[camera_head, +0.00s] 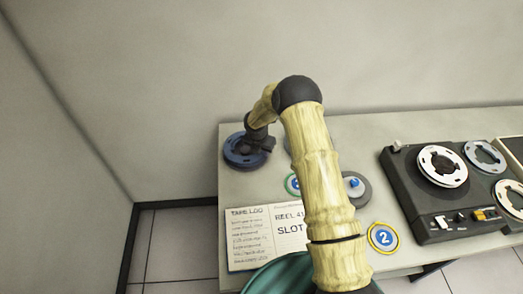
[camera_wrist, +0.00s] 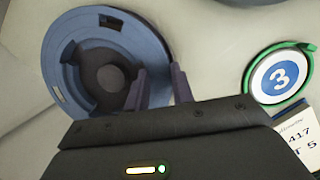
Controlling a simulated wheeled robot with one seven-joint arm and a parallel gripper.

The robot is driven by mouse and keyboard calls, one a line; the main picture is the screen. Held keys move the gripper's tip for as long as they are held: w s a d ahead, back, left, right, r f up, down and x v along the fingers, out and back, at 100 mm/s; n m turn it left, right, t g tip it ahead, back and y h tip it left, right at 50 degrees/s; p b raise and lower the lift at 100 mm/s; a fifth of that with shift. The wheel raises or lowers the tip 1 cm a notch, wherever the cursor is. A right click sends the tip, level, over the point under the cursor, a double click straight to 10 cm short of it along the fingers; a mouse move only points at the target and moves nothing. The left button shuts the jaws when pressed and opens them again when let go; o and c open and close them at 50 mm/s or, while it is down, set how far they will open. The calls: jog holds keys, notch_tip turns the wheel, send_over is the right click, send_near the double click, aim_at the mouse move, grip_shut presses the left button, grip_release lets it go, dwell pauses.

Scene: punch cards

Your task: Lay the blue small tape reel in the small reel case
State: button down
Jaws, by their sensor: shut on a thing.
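The blue small tape reel (camera_head: 240,152) is at the left end of the table, a round blue disc with a dark hub. In the wrist view the reel (camera_wrist: 62,62) fills the upper left, with slots in its face. My gripper (camera_head: 265,146) is at its right side; in the wrist view the gripper (camera_wrist: 160,78) has one finger over the reel and the other just outside its rim. It is shut on the reel's edge. Whether the reel is clear of the tabletop I cannot tell. I cannot pick out the small reel case for certain; my arm hides part of the table.
A round grey item with a blue knob (camera_head: 355,186) lies right of my arm. A yellow-rimmed "2" disc (camera_head: 383,237), a green-rimmed "3" disc (camera_wrist: 279,77) and an open log book (camera_head: 251,238) lie nearby. A dark tape machine (camera_head: 435,222) stands at right.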

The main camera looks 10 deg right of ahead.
jog(key=shift+b+x, duration=0.45)
jog(key=shift+x, duration=0.45)
dwell(0.8)
jog(key=c, duration=1.1)
grip_release()
jog(key=shift+s+a, duration=0.1)
jog(key=shift+s, duration=0.1)
jog(key=shift+f, duration=0.1)
jog(key=c, duration=0.4)
jog(key=shift+w+d+r+p+v, duration=0.1)
jog(key=shift+w+d+p+v, duration=0.15)
jog(key=shift+p+v, duration=1.05)
jog(key=shift+w+d+r+p+v, duration=0.1)
jog(key=shift+w+p+v, duration=0.25)
jog(key=shift+p+v, duration=0.95)
jog(key=shift+w+d+r+p+v, duration=0.2)
jog(key=shift+p+v, duration=0.5)
jog(key=shift+v, duration=1.15)
jog(key=shift+w+f, duration=0.15)
jog(key=shift+f, duration=0.05)
